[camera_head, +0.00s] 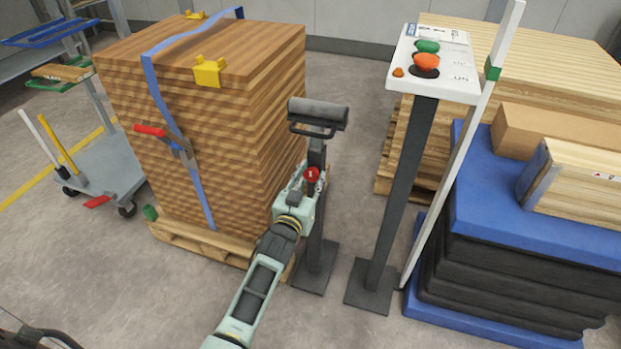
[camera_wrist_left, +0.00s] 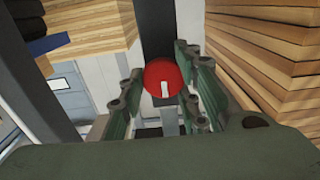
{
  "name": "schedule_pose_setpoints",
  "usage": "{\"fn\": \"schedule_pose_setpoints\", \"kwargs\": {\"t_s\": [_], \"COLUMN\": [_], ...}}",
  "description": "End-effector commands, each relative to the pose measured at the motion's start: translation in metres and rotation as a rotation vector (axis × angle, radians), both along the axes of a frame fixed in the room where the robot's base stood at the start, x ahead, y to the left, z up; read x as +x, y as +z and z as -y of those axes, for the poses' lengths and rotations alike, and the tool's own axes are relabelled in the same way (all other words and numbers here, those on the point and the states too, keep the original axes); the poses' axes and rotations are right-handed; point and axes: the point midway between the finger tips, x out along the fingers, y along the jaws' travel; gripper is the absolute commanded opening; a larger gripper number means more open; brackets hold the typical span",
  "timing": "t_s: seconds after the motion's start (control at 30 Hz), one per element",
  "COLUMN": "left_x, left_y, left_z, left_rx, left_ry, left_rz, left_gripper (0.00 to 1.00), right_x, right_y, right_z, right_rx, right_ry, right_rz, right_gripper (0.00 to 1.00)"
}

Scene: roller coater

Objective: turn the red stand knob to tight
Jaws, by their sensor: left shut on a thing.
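The red stand knob (camera_head: 312,174) is on the dark post of the roller stand (camera_head: 317,225), in front of the strapped wood stack. In the left wrist view the knob (camera_wrist_left: 165,78) is a round red disc with a white mark pointing down in the picture. My left gripper (camera_head: 309,178) is at the knob. In the left wrist view its two green ribbed fingers (camera_wrist_left: 165,92) stand on either side of the knob, shut on it. The stand's dark roller head (camera_head: 318,112) is above the gripper.
A strapped wood stack (camera_head: 220,130) on a pallet stands close behind and left of the stand. A button post (camera_head: 400,190) with green and orange buttons and a leaning white pole (camera_head: 455,150) stand to the right. Grey floor (camera_head: 150,290) is free at the front left.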

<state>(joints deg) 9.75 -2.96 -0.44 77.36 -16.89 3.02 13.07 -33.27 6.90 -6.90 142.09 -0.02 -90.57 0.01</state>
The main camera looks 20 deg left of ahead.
Motion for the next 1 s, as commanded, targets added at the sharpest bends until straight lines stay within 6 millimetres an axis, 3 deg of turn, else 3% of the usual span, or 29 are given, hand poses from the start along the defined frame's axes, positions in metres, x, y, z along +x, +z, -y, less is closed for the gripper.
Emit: {"fn": "schedule_pose_setpoints", "kwargs": {"t_s": [0.13,0.17,0.3,0.8,1.0], "left_x": [0.001,0.001,0.001,0.000,-0.020], "left_y": [0.004,0.004,0.004,0.002,-0.001], "left_z": [0.007,0.007,0.007,0.003,0.002], "left_rx": [-0.004,-0.004,-0.003,-0.002,-0.001], "left_ry": [-0.010,-0.010,-0.009,-0.004,-0.004], "left_rz": [0.010,0.009,0.008,0.004,0.001], "left_gripper": [0.04,0.31,0.42,0.42,0.42], "right_x": [0.000,0.000,0.000,0.002,0.001], "right_y": [0.000,0.000,0.000,0.001,0.001], "right_z": [0.000,0.000,0.000,0.000,0.000], "right_rx": [0.000,0.000,0.000,0.001,0.001], "right_ry": [0.000,0.000,0.000,-0.002,-0.002], "right_rz": [0.000,0.000,0.000,0.004,0.004], "right_gripper": [0.40,0.40,0.40,0.40,0.40]}}
